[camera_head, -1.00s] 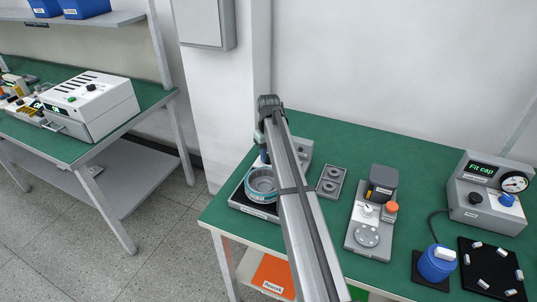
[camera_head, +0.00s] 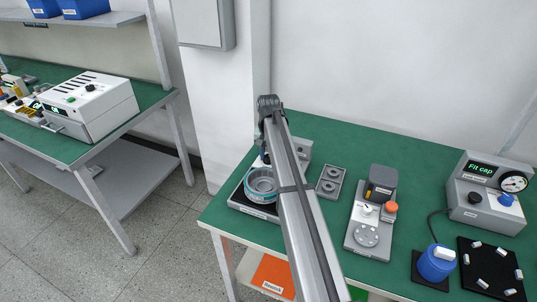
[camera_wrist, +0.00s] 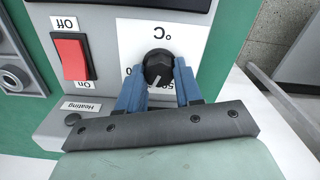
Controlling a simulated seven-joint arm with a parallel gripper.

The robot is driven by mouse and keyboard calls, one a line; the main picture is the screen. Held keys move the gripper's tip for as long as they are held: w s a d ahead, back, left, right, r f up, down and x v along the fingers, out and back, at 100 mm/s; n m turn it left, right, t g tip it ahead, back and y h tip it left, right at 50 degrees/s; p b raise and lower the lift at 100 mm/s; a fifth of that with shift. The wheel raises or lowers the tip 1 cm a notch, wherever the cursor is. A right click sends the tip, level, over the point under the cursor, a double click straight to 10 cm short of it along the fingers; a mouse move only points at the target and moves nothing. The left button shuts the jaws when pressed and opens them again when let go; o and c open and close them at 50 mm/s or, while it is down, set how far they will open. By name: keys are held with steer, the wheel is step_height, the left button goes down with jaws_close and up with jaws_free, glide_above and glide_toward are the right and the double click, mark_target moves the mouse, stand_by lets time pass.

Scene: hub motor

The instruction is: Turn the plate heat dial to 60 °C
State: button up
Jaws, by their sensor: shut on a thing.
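The black plate heat dial (camera_wrist: 157,62) sits on a white scale marked °C, seen upside down in the wrist view. Its white pointer line points down and slightly left in that picture, near a partly covered number. My gripper (camera_wrist: 159,72) has its two blue fingers on either side of the dial and is shut on it. The fingers and palm cover part of the scale; I cannot read the exact setting. In the head view the heating plate (camera_head: 236,199) carries a round metal part in a teal ring, and my arm hides the dial.
A red On/Off rocker switch (camera_wrist: 71,57) and a small dark button labelled Heating (camera_wrist: 73,119) are close beside the dial. A grey two-ring tray (camera_head: 330,183), a press-like fixture (camera_head: 360,240) and a Fit cap box (camera_head: 483,220) stand to the right on the green bench (camera_head: 330,135).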

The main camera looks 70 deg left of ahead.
stand_by(0.4)
steer(key=o, duration=1)
steer(key=shift+o, duration=0.2)
step_height(320, 180, up, 14)
steer(key=shift+f, duration=0.1)
stand_by(0.4)
